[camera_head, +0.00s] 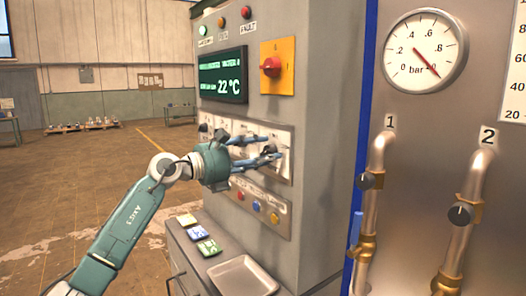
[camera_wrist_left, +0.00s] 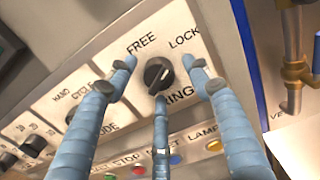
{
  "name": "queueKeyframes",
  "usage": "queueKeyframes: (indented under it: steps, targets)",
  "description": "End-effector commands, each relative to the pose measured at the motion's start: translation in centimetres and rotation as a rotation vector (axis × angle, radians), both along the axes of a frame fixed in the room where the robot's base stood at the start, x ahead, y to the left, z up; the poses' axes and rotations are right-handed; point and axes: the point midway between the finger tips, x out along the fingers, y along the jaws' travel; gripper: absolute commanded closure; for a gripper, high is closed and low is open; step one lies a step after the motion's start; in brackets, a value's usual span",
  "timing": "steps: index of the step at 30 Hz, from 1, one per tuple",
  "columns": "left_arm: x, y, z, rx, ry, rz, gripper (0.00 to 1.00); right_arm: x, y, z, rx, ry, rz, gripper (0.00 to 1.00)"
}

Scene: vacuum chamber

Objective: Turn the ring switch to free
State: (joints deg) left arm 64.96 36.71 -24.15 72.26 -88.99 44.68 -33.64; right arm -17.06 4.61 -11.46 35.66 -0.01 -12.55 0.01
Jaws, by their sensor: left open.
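The ring switch (camera_wrist_left: 158,75) is a round black knob on a white plate marked FREE, LOCK and RING in the left wrist view. FREE is printed above it to the left, LOCK to the right. Its pale pointer mark is too small to read surely. My left gripper (camera_head: 272,151) is open at the cabinet front in the head view, its blue fingers reaching to the switch plate. In the left wrist view the fingers of the left gripper (camera_wrist_left: 162,84) spread around the knob; contact cannot be told. My right gripper is not in view.
Left of the switch is a mode selector plate (camera_wrist_left: 82,92). Below are coloured buttons and lamps (camera_head: 256,206). Above are a red rotary switch on yellow (camera_head: 271,67) and a green display (camera_head: 223,75). A metal tray (camera_head: 243,276) lies below; pipes with valves (camera_head: 376,180) stand right.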

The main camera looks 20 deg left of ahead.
Motion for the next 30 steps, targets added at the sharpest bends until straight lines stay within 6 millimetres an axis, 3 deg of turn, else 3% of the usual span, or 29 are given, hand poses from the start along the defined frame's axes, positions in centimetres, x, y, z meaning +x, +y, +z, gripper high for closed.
queueKeyframes:
  steps: [7,12,14,30]
  targets:
    - [0.04,-0.01,-0.04,0.000,0.000,0.000,0.52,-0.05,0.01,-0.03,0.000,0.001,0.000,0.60]
    - [0.03,-0.01,-0.05,0.000,0.000,0.000,0.85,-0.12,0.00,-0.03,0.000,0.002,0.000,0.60]
    - [0.02,-0.02,-0.07,0.001,0.001,0.000,0.94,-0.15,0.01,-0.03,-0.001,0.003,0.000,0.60]
    - [0.02,-0.09,-0.31,-0.032,0.032,-0.001,0.95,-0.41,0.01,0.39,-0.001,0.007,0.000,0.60]
